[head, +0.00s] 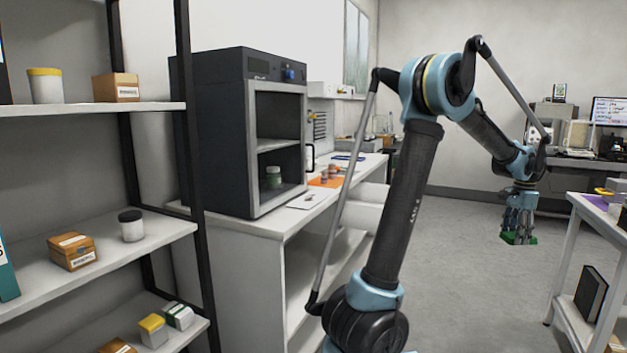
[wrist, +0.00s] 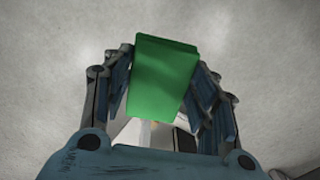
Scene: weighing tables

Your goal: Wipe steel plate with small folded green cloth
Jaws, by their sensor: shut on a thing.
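The small folded green cloth (wrist: 162,75) is held between the fingers of my gripper (wrist: 165,95) in the wrist view. My gripper is shut on it. In the head view my gripper (head: 519,222) hangs over the open floor at the right, with the green cloth (head: 517,239) at its tips. The cloth touches no surface that I can see. I cannot make out the steel plate in either view.
A white table (head: 577,203) with items on it stands at the right edge. A white bench (head: 258,228) with a dark oven-like cabinet (head: 211,135) is at the left. Shelves (head: 88,253) stand at the far left. Grey floor (head: 455,290) is clear between.

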